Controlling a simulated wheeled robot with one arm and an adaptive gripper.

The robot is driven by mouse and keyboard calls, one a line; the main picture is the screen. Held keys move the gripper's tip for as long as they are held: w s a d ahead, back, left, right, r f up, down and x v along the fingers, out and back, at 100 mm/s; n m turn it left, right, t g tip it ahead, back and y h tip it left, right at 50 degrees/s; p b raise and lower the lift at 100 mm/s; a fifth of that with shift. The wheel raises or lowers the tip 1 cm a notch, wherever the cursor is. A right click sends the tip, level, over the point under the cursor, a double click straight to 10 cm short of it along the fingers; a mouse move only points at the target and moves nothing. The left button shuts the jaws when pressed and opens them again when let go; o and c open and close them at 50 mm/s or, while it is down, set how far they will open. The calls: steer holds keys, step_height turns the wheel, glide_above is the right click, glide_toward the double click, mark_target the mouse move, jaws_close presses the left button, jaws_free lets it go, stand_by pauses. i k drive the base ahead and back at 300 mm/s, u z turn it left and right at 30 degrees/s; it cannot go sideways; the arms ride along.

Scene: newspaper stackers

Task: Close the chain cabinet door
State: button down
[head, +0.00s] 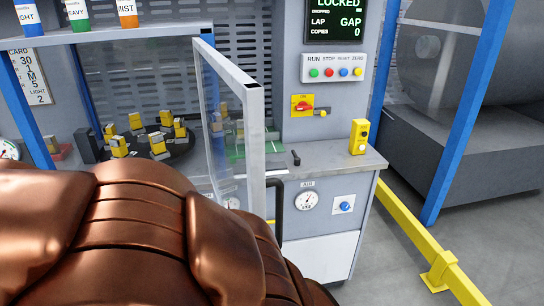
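A clear-panelled door with a pale grey frame (252,130) stands open, swung out from the front of the cabinet towards me. A black bar handle (279,196) shows just right of its edge. Through the opening, a dark round carousel (181,148) carries several yellow and grey blocks. Large copper-coloured links of my arm fill the lower left and hide the lower part of the door and cabinet front. My gripper is not in view, so its hold on the door cannot be seen.
A grey counter (335,158) with a yellow button box (359,136) lies right of the door. Above it are a button panel (334,69) and a red rotary switch (302,104).

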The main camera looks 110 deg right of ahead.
mark_target(213, 73)
steer(key=k, duration=1.6)
steer(key=z, duration=1.65)
steer(key=i, duration=0.5)
steer(key=z, duration=1.25)
steer(key=k, duration=1.1)
steer(key=u, duration=1.7)
